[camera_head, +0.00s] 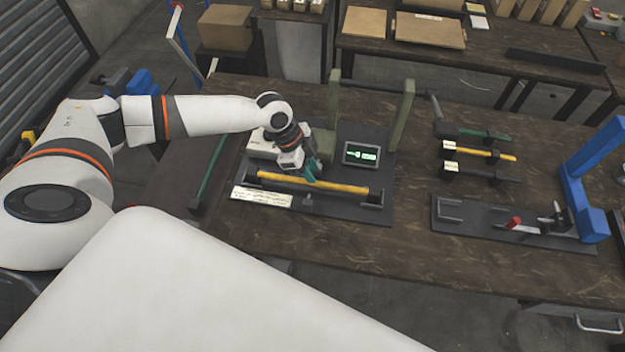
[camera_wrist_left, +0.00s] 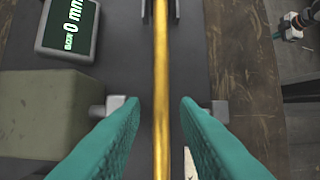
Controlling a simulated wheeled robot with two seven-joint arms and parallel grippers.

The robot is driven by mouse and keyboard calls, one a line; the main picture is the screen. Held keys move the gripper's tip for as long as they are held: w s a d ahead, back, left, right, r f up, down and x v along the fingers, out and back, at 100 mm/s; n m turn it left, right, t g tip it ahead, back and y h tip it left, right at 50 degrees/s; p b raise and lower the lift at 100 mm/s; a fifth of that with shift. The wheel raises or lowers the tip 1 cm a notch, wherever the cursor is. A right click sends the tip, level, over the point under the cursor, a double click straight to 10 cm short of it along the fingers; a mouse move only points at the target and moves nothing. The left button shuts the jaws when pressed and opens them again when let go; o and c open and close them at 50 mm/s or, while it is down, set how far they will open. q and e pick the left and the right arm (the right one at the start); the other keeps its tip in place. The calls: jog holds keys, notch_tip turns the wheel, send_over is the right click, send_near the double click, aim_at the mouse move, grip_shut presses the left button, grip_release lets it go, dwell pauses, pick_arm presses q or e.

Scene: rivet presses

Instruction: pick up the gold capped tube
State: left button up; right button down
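A gold tube (camera_head: 330,186) lies level across a dark fixture plate (camera_head: 385,214), its ends at dark end pieces; I cannot tell caps from holders there. My left gripper (camera_head: 311,177) is over the middle of this tube. In the left wrist view its teal fingers (camera_wrist_left: 160,125) are open, one on each side of the gold tube (camera_wrist_left: 161,70), with gaps between. My right gripper (camera_wrist_left: 284,32) seems to show small at the top right of the left wrist view; its fingers are too small to judge.
A display (camera_head: 361,154) and green posts (camera_head: 402,115) stand behind the tube. The table front between is clear.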

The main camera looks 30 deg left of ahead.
aim_at(323, 182)
pick_arm(q)
jog(key=shift+w+d+f+p, duration=0.1)
jog(key=shift+d+f+p, duration=0.2)
jog(key=shift+d+f, duration=0.15)
jog(key=x, duration=0.1)
jog(key=p+x, duration=0.1)
jog(key=x, duration=0.1)
jog(key=shift+w+d+f, duration=0.1)
jog(key=shift+d, duration=0.35)
jog(key=shift+d+f, duration=0.1)
jog(key=shift+f, duration=0.35)
pick_arm(e)
jog(key=shift+w+r, duration=0.75)
jog(key=shift+r, duration=0.3)
pick_arm(q)
grip_shut()
pick_arm(e)
jog(key=shift+s, duration=0.1)
